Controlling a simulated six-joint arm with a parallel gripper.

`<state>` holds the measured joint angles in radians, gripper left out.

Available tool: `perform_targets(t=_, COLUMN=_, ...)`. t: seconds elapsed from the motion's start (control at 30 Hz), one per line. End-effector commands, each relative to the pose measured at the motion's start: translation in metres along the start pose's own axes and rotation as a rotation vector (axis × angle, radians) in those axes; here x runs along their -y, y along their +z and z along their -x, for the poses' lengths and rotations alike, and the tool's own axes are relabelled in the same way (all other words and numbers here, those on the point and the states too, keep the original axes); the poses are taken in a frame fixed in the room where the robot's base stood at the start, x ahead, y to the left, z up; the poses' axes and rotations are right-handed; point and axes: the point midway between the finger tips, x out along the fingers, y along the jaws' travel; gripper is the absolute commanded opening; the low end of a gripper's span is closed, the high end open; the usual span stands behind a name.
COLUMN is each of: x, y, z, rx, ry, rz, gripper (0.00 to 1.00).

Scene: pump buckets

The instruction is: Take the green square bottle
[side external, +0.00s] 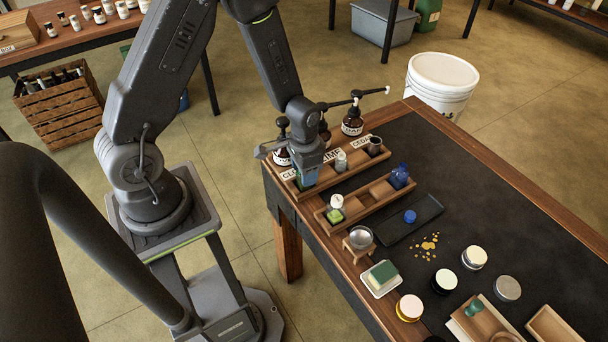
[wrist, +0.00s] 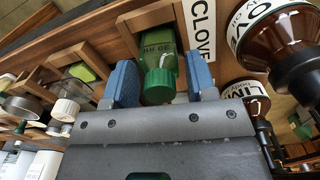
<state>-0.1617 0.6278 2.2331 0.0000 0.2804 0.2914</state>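The green square bottle (wrist: 158,45) with a green cap (wrist: 159,86) stands in a compartment of the back wooden rack, beside the CLOVE label (wrist: 202,30) in the wrist view. In the side external view only a bit of green (side external: 305,186) shows below my gripper (side external: 308,172). In the wrist view my gripper (wrist: 161,82) has its two blue fingers on either side of the bottle's cap and neck, with narrow gaps at both sides. It is open and holds nothing. The bottle's lower part is hidden in the rack.
Amber pump bottles (side external: 352,122) stand behind the back rack, close to my gripper. Small bottles (side external: 341,161) share that rack. The front rack holds a white-capped green bottle (side external: 336,209) and a blue bottle (side external: 400,177). A dark tray (side external: 425,212) lies to its right.

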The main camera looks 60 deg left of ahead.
Motion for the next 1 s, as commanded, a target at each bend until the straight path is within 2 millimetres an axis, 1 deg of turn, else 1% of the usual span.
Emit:
perform_targets(t=0.03, x=0.000, y=0.000, z=0.000, rx=0.000, ry=0.000, rz=0.000, gripper=0.47)
perform_targets(t=0.07, x=0.000, y=0.000, z=0.000, rx=0.000, ry=0.000, rz=0.000, gripper=0.44)
perform_targets(t=0.33, x=0.000, y=0.000, z=0.000, rx=0.000, ry=0.000, rz=0.000, gripper=0.18)
perform_targets(t=0.47, x=0.000, y=0.000, z=0.002, rx=-0.001, ry=0.000, rz=0.000, gripper=0.17)
perform_targets(t=1.0, x=0.000, y=0.000, z=0.032, rx=-0.001, ry=0.000, rz=0.000, gripper=0.17)
